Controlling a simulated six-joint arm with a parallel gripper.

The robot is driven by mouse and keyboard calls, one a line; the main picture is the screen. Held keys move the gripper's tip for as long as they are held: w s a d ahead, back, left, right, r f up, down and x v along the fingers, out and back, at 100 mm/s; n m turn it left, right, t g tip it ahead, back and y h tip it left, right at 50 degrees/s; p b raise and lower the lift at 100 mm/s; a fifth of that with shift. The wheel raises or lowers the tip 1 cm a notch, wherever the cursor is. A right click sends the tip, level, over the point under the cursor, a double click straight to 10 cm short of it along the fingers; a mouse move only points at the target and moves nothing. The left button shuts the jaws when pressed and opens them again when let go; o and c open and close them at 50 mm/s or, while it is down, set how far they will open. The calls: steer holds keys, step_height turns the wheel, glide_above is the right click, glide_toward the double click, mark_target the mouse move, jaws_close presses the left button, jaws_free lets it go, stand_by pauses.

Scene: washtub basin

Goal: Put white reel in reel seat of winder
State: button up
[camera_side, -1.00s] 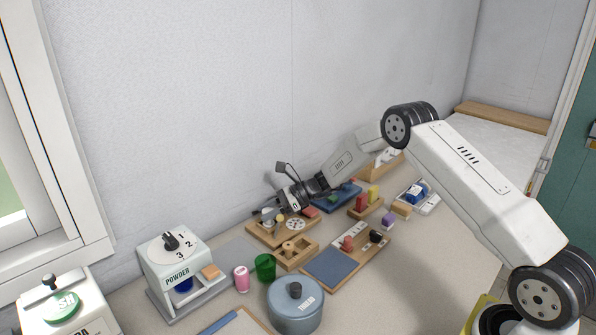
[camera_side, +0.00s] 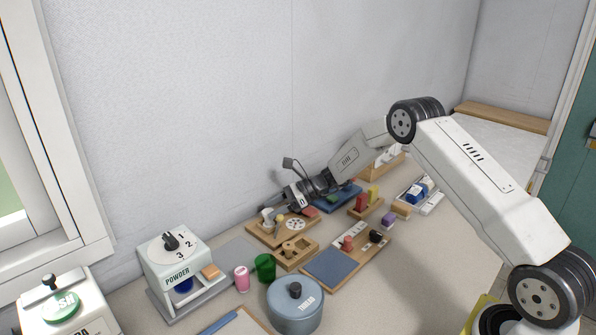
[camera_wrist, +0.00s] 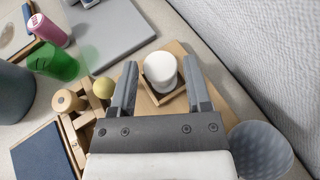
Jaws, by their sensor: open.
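The white reel (camera_wrist: 160,70) stands upright in a square wooden frame (camera_wrist: 178,104) on a wooden board (camera_wrist: 205,70) in the wrist view. It also shows as a small pale shape (camera_side: 267,213) on the wooden board (camera_side: 262,236) in the side view. I take this board for the winder and the square frame for its seat. My gripper (camera_wrist: 162,78) is open, with one finger on each side of the reel and visible gaps between. In the side view my gripper (camera_side: 270,208) is just behind and above the board.
A yellow ball (camera_wrist: 103,88) and a wooden holder with a round peg (camera_wrist: 67,101) are left of my gripper. A green cup (camera_wrist: 58,62) and pink bottle (camera_wrist: 47,30) stand farther left. A grey dotted round thing (camera_wrist: 262,150) is at right, near the wall (camera_wrist: 270,50).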

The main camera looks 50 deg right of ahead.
steer(key=v, duration=1)
steer(key=shift+a, duration=0.15)
steer(key=shift+s+a, duration=0.2)
steer(key=shift+a, duration=0.05)
steer(key=s+a+n+g+h, duration=0.1)
steer(key=s+a+n+h, duration=0.2)
steer(key=s+n, duration=0.5)
steer(key=s+a+r+n+g+h, duration=0.1)
steer(key=s+a+n+h, duration=0.3)
steer(key=s+n, duration=0.4)
steer(key=s+a+n+g+h, duration=0.1)
steer(key=s+a+n+h, duration=0.2)
steer(key=s+n, duration=0.4)
steer(key=s+h, duration=0.1)
steer(key=s, duration=0.2)
steer(key=shift+a+r+n+g+h, duration=0.25)
steer(key=shift+r+n+g+h, duration=0.05)
steer(key=shift+n+g+h, duration=0.1)
steer(key=shift+w, duration=0.1)
